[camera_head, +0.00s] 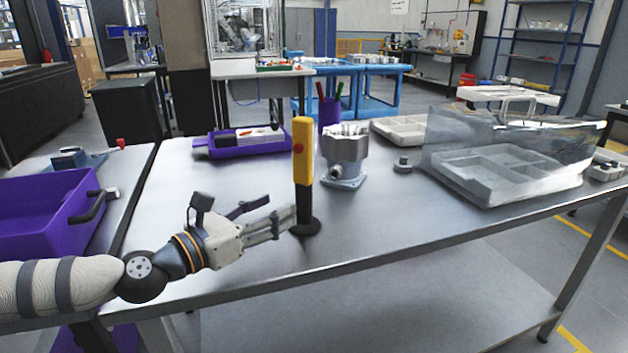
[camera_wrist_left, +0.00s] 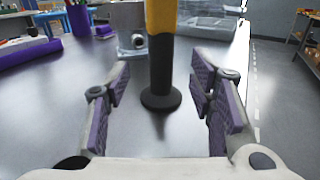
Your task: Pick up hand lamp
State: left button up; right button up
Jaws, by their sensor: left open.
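The hand lamp (camera_head: 303,165) stands upright on the metal table. It has a yellow upper body with a red button and a black lower part ending in a round foot. In the left wrist view the lamp (camera_wrist_left: 160,50) rises in the middle, its top cut off by the frame. My left gripper (camera_head: 283,222) comes in from the left, low over the table, with its fingertips close to the lamp's lower part. In the wrist view the open fingers (camera_wrist_left: 164,100) stand on either side of the lamp's line, with the foot just beyond them. My right gripper is not in view.
A machined housing (camera_head: 346,154) stands right behind the lamp. A purple tray (camera_head: 243,150) and a purple pen cup (camera_head: 329,115) are farther back. A clear-walled compartment box (camera_head: 500,185) is at the right. A purple bin (camera_head: 45,215) is at the left. The front table strip is clear.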

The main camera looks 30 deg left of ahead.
aim_at(298, 201)
pick_arm(q)
jog(key=w, duration=0.2)
jog(key=w+f+b, duration=0.1)
jog(key=shift+w+d, duration=0.15)
jog(key=shift+d, duration=0.25)
jog(key=b+x, duration=0.1)
jog(key=x, duration=0.3)
jog(key=shift+d, duration=0.1)
jog(key=shift+w+r, duration=0.25)
jog(key=shift+w, duration=0.25)
jog(key=shift+s+r, duration=0.1)
jog(key=shift+c, duration=0.8)
grip_shut()
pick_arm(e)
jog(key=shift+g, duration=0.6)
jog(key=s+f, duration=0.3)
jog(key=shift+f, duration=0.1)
